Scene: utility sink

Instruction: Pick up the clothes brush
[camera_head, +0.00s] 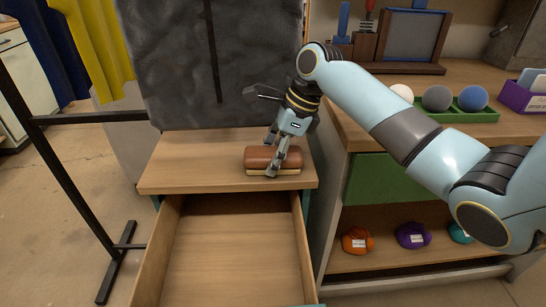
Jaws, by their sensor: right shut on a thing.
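The clothes brush (259,157) has a reddish-brown rounded back and a pale bristle strip below. It lies on the light wooden top (190,160) of a small cabinet, near its right front corner. My right gripper (274,165) points down at the brush, its fingers around the brush's middle. It is shut on the brush, which shows no clear gap above the wood. The fingers hide part of the brush. My left gripper is not in view.
An open, empty drawer (235,250) juts out below the cabinet top. A black metal rack (60,120) stands at the left. At the right, a wooden counter holds a green tray (478,115) with several balls, and a lower shelf holds colored bundles (412,236).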

